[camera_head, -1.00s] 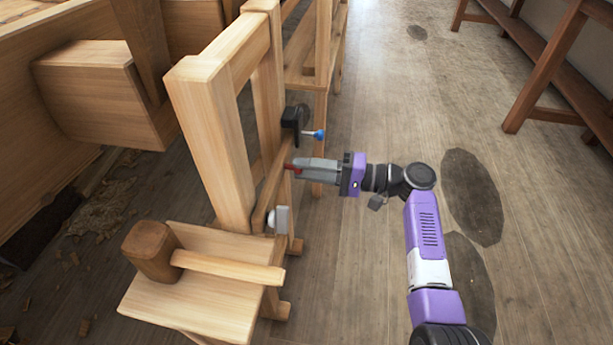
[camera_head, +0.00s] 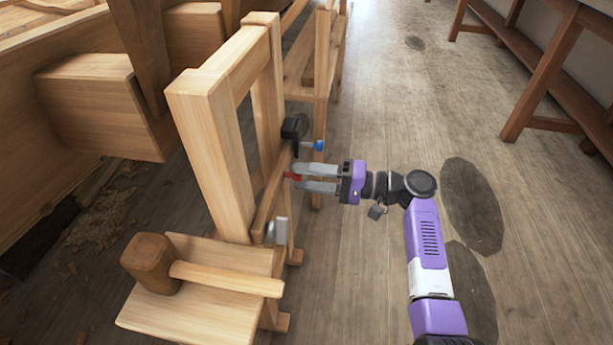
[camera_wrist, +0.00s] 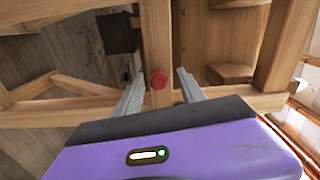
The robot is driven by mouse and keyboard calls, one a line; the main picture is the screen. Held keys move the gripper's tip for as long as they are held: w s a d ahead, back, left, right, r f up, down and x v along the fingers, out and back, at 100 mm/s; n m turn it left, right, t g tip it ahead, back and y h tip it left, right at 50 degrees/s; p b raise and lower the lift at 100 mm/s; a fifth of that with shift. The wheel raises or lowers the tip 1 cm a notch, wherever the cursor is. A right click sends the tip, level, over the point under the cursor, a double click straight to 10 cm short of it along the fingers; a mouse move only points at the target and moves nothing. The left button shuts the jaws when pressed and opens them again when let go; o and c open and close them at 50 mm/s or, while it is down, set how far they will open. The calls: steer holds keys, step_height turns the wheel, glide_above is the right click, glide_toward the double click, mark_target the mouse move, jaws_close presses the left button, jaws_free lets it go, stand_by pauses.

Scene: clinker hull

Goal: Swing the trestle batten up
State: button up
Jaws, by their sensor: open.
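The trestle batten (camera_head: 271,197) is a pale wooden bar slanting along the side of the trestle frame. In the wrist view the batten (camera_wrist: 157,40) runs up the middle of the picture. A small red knob or mark (camera_wrist: 158,79) sits on it; the red also shows in the head view (camera_head: 291,176). My gripper (camera_head: 299,177) is open, its two grey fingers spread on either side of the red part. In the wrist view my gripper (camera_wrist: 157,82) has one finger on each side of the batten. I cannot tell whether either finger touches it.
A black bracket (camera_head: 295,127) with a blue knob (camera_head: 318,145) is on the trestle above the fingers. A grey metal piece (camera_head: 279,231) is near the batten's lower end. A wooden mallet (camera_head: 151,255) lies on the trestle's lower board. Floor to the right is clear up to a bench (camera_head: 545,75).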

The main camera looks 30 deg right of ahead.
steer(key=p+v, duration=0.1)
steer(key=v, duration=0.7)
steer(key=shift+p, duration=0.4)
steer(key=shift+a, duration=0.1)
